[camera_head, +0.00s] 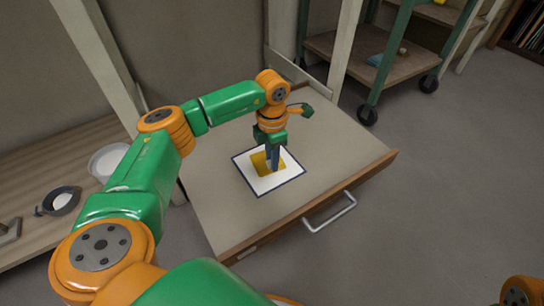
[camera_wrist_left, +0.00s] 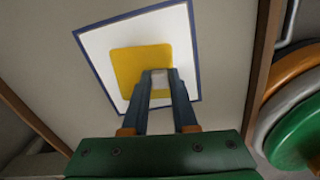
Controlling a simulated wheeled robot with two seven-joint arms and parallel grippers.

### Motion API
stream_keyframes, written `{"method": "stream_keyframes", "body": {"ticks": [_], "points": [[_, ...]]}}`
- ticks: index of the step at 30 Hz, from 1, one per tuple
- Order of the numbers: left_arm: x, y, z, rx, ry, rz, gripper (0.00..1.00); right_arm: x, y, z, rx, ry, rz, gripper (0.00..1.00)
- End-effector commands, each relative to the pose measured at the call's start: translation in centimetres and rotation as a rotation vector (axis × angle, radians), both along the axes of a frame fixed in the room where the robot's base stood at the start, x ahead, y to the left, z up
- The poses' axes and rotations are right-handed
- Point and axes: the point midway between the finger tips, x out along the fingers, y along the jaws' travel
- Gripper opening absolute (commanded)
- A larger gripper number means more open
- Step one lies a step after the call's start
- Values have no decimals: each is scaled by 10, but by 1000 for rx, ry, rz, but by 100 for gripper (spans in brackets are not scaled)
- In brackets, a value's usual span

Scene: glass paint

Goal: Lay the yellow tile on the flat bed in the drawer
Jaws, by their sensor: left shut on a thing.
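The yellow tile (camera_head: 258,163) lies over the white, blue-edged flat bed (camera_head: 271,185) in the drawer (camera_head: 345,150). My left gripper (camera_head: 272,168) points down at the tile and is shut on it. In the left wrist view the fingertips (camera_wrist_left: 160,75) meet at a small pale piece over the lower right part of the tile (camera_wrist_left: 132,65). The tile is inside the border of the bed (camera_wrist_left: 103,40), roughly lined up with it. I cannot tell whether the tile touches the bed or is held just above it. My right gripper is out of view.
The drawer is pulled out, with a metal handle (camera_head: 332,212) on its front; its floor around the bed is bare. A wooden shelf at left holds a white bowl (camera_head: 107,161) and a dark-rimmed cup (camera_head: 62,200). A wheeled cart (camera_head: 375,55) stands at the back right.

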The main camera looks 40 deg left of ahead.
Motion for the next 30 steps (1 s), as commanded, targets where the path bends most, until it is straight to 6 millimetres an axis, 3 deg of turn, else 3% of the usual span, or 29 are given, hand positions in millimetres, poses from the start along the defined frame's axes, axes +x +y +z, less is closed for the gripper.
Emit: {"method": "stream_keyframes", "body": {"ticks": [30], "points": [[0, 0, -5, 0, 1, 0, 0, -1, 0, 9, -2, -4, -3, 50]]}}
